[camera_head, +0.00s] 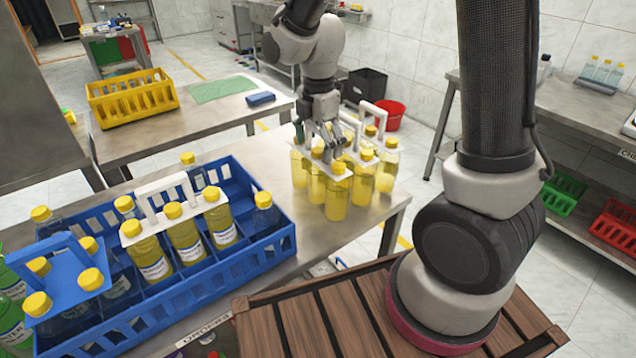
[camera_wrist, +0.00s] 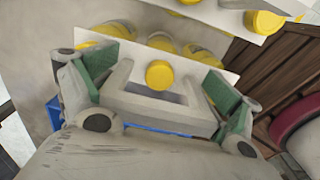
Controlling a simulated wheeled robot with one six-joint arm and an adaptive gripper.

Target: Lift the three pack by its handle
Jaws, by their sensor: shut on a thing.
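A three pack of yellow bottles (camera_head: 337,198) with a white carrier plate is under my gripper (camera_head: 325,142) at the right end of the steel table. In the wrist view my gripper (camera_wrist: 160,88) has its green-padded fingers at the two ends of the pack's white handle (camera_wrist: 165,108), shut on it. A yellow cap (camera_wrist: 160,74) shows through the handle. In the head view my fingers mostly hide this handle. The pack looks upright; I cannot tell whether its bottles touch the table.
A blue crate (camera_head: 285,240) at left holds another white-handled pack (camera_head: 187,240), a blue-handled pack (camera_head: 62,277) and other bottles. Bare table (camera_head: 270,150) lies left of my gripper.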

